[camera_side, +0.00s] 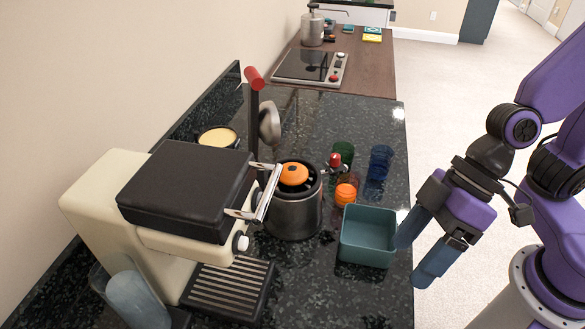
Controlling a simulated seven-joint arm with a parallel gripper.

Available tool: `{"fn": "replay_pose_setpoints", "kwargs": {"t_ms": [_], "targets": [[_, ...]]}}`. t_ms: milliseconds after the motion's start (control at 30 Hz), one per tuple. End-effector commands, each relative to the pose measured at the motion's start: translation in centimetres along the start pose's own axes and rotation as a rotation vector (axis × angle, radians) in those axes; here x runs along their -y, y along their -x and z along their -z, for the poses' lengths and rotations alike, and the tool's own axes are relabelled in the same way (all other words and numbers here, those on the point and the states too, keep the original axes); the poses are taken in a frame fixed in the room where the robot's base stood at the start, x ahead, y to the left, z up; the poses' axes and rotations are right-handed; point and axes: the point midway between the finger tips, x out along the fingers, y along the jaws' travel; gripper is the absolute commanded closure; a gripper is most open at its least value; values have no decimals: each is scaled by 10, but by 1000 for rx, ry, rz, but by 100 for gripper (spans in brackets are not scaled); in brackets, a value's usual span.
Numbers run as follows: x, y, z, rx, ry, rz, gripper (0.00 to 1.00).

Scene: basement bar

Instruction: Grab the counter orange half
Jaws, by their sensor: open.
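One orange half (346,193) sits low on the dark counter, behind the teal bin and in front of the green cup; a reddish, see-through shape around it is too small to make out. Another orange piece (294,173) rests on top of the metal juicer bowl (293,214), left of the first. My gripper (412,264) is at the counter's right edge, right of the teal bin. Its two blue fingers point down and left, apart, with nothing between them. It is clear of both orange pieces.
The teal bin (368,237) stands between my gripper and the counter orange. A green cup (343,152) and blue cup (380,162) stand behind. A cream coffee machine (133,200) fills the left. A red-handled lever (255,79) rises behind the bowl. The far counter is clear before the cooktop (312,66).

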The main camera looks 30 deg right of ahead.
Motion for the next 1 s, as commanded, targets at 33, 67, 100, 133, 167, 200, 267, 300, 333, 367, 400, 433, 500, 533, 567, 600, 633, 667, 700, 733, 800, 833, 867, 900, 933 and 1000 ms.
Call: {"fn": "replay_pose_setpoints", "kwargs": {"t_ms": [33,67,100,133,167,200,267,300,333,367,400,433,500,533,567,600,633,667,700,733,800,833,867,900,933,1000], "targets": [[9,-11,16,-56,-32,13,24],[13,-16,26,-95,-56,16,24],[17,-22,38,-145,-88,15,24],[19,-26,47,-182,-114,10,24],[20,-30,55,-219,-138,2,24],[21,-35,66,-266,-170,-14,24],[20,-42,80,-336,-219,-47,24],[19,-46,88,-381,-249,-76,24],[17,-48,94,-414,-273,-102,24],[15,-50,99,-447,-294,-130,24],[11,-52,104,-488,-320,-173,24],[8,-53,108,-519,-341,-208,24],[0,-54,112,-587,-377,-299,24],[-4,-54,113,-614,-393,-343,24],[-7,-53,114,-641,-404,-388,24],[-12,-51,113,-676,-417,-453,24],[-15,-48,112,-700,-426,-503,24],[-18,-46,111,-724,-432,-553,24],[-22,-41,108,-753,-437,-622,24],[-24,-37,105,-772,-440,-671,24],[-27,-28,99,-811,-439,-778,24],[-28,-24,96,-825,-437,-820,24],[-29,-20,94,-837,-436,-857,24],[-30,-15,91,-850,-433,-901,24],[-30,-12,89,-858,-430,-927,24],[-30,-6,85,-872,-425,-976,24]]}}
